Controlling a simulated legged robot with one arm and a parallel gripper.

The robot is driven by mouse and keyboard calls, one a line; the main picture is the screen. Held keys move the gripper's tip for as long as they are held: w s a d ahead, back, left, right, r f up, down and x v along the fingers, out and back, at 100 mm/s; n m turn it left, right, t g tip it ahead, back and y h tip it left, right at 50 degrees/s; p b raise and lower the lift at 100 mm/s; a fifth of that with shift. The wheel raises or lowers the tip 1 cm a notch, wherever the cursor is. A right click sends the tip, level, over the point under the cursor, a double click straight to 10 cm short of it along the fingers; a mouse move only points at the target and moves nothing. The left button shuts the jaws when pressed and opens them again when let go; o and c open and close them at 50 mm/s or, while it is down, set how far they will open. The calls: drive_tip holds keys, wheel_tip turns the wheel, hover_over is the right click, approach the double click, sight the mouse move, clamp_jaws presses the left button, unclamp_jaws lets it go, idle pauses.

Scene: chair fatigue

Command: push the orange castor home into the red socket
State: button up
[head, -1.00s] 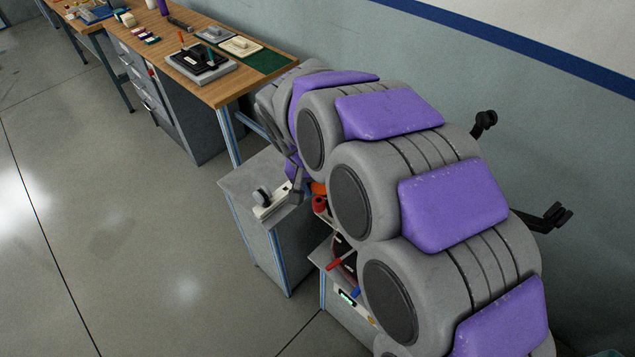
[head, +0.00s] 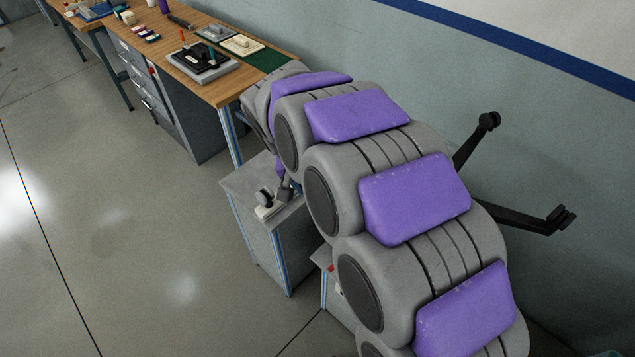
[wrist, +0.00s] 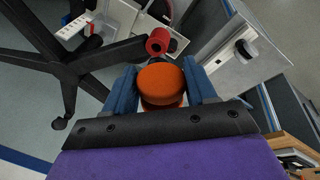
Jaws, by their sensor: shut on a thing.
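In the wrist view my gripper (wrist: 162,72) has its two blue fingers shut on the orange castor (wrist: 161,86), one on each side. The red socket (wrist: 158,42) is just beyond the castor, at the end of a black chair-base leg (wrist: 112,55). A dark part shows between castor and socket; I cannot tell whether they touch or how far the castor is in. In the head view my arm hides the gripper, castor and socket.
More black chair-base legs (head: 525,217) stick out right of my arm, near the wall. A grey cabinet (head: 236,184) carries a small fixture with a dark knob (wrist: 245,48). A wooden workbench (head: 222,88) with tools stands behind. The floor at left is clear.

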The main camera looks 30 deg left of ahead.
drive_tip(key=shift+a+f, duration=0.2)
drive_tip(key=shift+a, duration=0.5)
drive_tip(key=shift+d+r, duration=0.15)
drive_tip(key=shift+d, duration=0.65)
drive_tip(key=shift+d+r, duration=0.15)
drive_tip(key=shift+d, duration=0.6)
drive_tip(key=shift+a+f, duration=0.25)
drive_tip(key=shift+a, duration=0.25)
drive_tip(key=shift+d, duration=0.4)
drive_tip(key=shift+d+f, duration=0.15)
drive_tip(key=shift+d, duration=0.3)
drive_tip(key=shift+f, duration=0.2)
drive_tip(key=shift+a+f, duration=0.1)
drive_tip(key=shift+a+r, duration=0.2)
drive_tip(key=shift+r, duration=0.05)
